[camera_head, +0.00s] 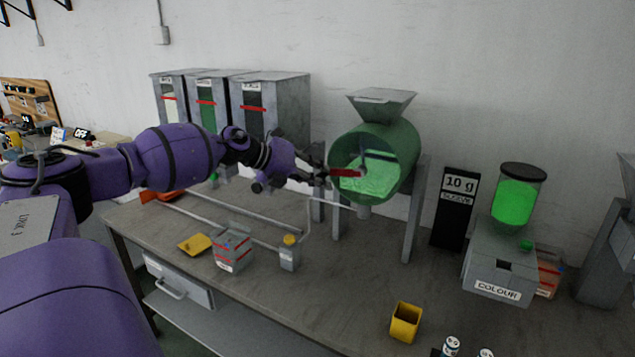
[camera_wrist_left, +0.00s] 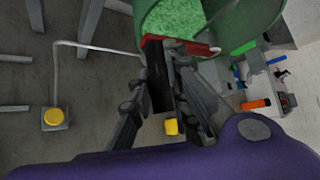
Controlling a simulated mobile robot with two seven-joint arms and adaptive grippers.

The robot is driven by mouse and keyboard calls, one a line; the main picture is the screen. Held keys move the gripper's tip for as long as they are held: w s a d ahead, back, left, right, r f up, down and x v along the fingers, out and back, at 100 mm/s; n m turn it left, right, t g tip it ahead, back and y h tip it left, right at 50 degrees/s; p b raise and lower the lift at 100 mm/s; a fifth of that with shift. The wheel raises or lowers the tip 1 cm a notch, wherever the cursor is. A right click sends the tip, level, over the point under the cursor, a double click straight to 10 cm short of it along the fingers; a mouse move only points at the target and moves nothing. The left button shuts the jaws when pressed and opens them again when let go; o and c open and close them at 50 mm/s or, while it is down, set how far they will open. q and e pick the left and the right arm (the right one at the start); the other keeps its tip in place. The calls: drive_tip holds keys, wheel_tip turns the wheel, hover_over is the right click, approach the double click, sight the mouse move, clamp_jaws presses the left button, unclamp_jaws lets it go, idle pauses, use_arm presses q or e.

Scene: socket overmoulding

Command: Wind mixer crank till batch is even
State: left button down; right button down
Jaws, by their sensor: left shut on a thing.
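The mixer is a green drum (camera_head: 398,133) lying on its side on a grey stand, with a hopper (camera_head: 382,101) on top. Its open front shows bright green granules (camera_head: 376,183). In the left wrist view the granules (camera_wrist_left: 172,17) look green with paler specks. My right gripper is in neither view.
Three grey bins (camera_head: 275,105) stand behind my left arm. The colour doser (camera_head: 497,275) and black 10 g sign (camera_head: 457,207) stand right; a yellow cup (camera_head: 405,322) is in front.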

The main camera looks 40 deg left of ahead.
use_arm(q)
drive_tip(key=shift+w+r, duration=0.1)
drive_tip(key=shift+r, duration=0.55)
drive_tip(key=c, duration=1.7)
unclamp_jaws()
drive_tip(key=shift+f, duration=0.1)
drive_tip(key=shift+o, duration=0.2)
drive_tip(key=shift+f, duration=0.1)
drive_tip(key=v, duration=1.2)
